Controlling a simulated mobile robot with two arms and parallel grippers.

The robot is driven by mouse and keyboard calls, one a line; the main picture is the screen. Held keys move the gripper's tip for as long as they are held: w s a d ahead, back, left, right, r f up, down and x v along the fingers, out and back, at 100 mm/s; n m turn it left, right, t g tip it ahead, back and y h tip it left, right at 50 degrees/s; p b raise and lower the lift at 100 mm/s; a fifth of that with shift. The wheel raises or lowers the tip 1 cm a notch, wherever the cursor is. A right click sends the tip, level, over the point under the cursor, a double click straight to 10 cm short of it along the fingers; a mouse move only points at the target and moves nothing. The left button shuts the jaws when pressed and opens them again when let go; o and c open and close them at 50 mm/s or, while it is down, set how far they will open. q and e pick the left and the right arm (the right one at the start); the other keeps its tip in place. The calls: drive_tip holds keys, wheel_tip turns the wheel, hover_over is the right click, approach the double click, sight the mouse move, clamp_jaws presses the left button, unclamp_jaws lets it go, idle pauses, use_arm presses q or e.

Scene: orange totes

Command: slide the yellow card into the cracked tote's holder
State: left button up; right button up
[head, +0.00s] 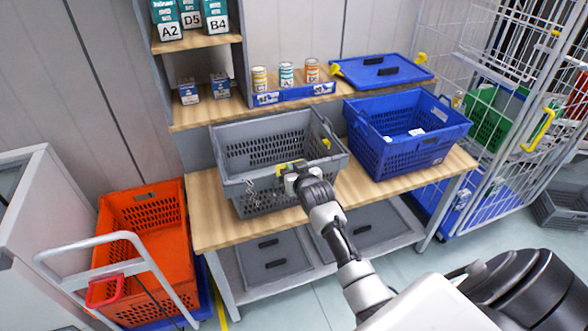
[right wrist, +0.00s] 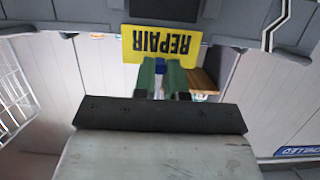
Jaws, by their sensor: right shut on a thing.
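The yellow card (right wrist: 135,45), printed REPAIR, is upside down in the right wrist view. My right gripper (right wrist: 160,72) is shut on its edge; in the head view the gripper (head: 296,178) is at the front of the grey tote, with a bit of the card (head: 283,169) showing. The grey tote (head: 232,177) stands on the wooden bench. A jagged crack (head: 250,186) marks its front wall left of the gripper, also visible in the right wrist view (right wrist: 275,22). The card's far edge is close to the tote's wall; the holder is not clearly visible. My left gripper is out of view.
A blue tote (head: 400,155) stands right of the grey one on the bench (head: 215,232). Cans and a blue lid (head: 385,84) sit on the shelf behind. An orange tote (head: 140,215) on a cart is at left, a wire cage (head: 495,160) at right.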

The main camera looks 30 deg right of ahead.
drive_tip(key=shift+f+b, duration=1.1)
drive_tip(key=shift+f, duration=0.7)
drive_tip(key=o, duration=0.7)
drive_tip(key=shift+o, duration=0.2)
drive_tip(key=shift+s, duration=0.1)
